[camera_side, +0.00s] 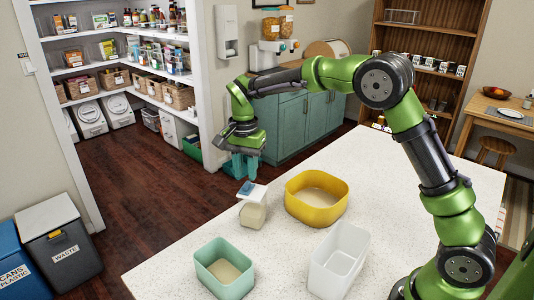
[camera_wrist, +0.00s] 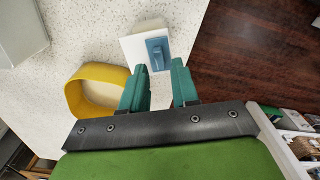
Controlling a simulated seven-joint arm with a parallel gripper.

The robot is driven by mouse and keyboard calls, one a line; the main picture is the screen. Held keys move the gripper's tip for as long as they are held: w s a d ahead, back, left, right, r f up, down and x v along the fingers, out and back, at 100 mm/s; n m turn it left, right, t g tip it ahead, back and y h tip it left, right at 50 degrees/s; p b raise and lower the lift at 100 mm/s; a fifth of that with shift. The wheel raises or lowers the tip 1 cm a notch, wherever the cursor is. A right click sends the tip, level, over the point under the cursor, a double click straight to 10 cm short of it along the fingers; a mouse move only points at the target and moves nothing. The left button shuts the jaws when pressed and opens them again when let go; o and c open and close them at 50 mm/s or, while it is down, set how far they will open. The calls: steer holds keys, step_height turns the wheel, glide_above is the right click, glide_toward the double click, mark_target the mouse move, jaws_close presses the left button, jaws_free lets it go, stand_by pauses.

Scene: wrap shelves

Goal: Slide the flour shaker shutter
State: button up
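The flour shaker (camera_side: 252,210) stands on the white speckled counter in the side view, a cream jar with a white lid. A blue shutter (camera_side: 247,188) with a raised tab sits on its lid. In the wrist view the lid (camera_wrist: 138,44) and the blue shutter (camera_wrist: 158,53) lie just beyond the fingertips. My gripper (camera_side: 243,172) points down above the shaker, with teal fingers. In the wrist view my gripper (camera_wrist: 159,75) is open and empty, with a clear gap between its fingers. It appears apart from the shutter.
A yellow bowl (camera_side: 333,214) stands right of the shaker. A teal tub (camera_side: 207,279) and a white tub (camera_side: 318,282) stand nearer the front. The counter (camera_side: 390,170) is bare behind the bowl. The counter's left edge is close to the shaker.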

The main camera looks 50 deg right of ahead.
mark_target(246, 183)
steer(key=shift+r, duration=2.1)
steer(key=shift+w+f+n, duration=0.1)
steer(key=shift+f+n, duration=0.2)
steer(key=shift+n, duration=0.2)
steer(key=s, duration=0.1)
steer(key=s+n, duration=0.2)
steer(key=shift+f, duration=0.25)
steer(key=s+r+n+t+y, duration=0.1)
steer(key=s+r+n+t, duration=0.2)
steer(key=s, duration=0.8)
steer(key=s+r+n+t+y, duration=0.1)
steer(key=s+r+n+t, duration=0.2)
steer(key=s, duration=0.8)
steer(key=shift+s+r+t, duration=0.25)
steer(key=shift+s+t, duration=0.1)
steer(key=shift+t, duration=0.25)
